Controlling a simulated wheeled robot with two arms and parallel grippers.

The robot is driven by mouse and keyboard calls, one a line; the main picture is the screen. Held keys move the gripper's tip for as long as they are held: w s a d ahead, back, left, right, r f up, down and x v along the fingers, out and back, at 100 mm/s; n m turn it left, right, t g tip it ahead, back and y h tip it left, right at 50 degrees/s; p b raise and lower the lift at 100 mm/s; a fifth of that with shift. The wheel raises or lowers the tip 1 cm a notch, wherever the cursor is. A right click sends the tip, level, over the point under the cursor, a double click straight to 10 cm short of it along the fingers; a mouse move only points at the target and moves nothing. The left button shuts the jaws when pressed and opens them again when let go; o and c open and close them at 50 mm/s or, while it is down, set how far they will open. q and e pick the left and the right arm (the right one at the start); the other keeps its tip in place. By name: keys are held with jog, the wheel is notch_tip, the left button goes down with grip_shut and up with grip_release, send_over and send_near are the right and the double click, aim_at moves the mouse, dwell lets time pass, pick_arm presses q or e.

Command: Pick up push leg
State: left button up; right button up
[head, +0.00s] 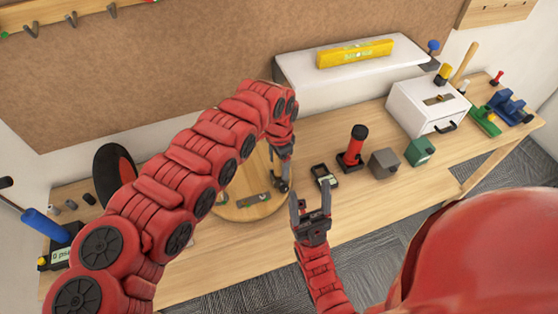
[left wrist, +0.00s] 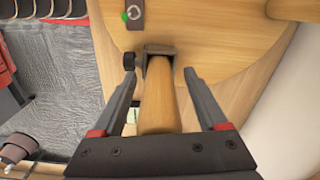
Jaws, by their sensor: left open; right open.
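A round wooden leg (left wrist: 158,108) with a dark bracket at its far end shows in the left wrist view, between the fingers of my left gripper (left wrist: 160,77). The fingers are open, one on each side, with gaps visible; I cannot tell the height difference. The leg lies over a round wooden board (left wrist: 225,55), which also shows on the bench in the head view (head: 240,212). There my left gripper (head: 282,186) is over the board's right side, and my arm hides much of that area. My right gripper (head: 311,193) is open and empty near the bench's front edge.
Right of the board on the wooden bench (head: 385,205) are a small dark device (head: 324,176), a red and black tool (head: 353,150), a grey block (head: 384,163) and a green block (head: 420,151). A white drawer box (head: 412,108) stands farther right. A blue-handled tool (head: 44,225) lies at left.

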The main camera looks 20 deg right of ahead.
pick_arm(q)
jog(key=shift+f, duration=0.25)
grip_shut()
dwell(0.3)
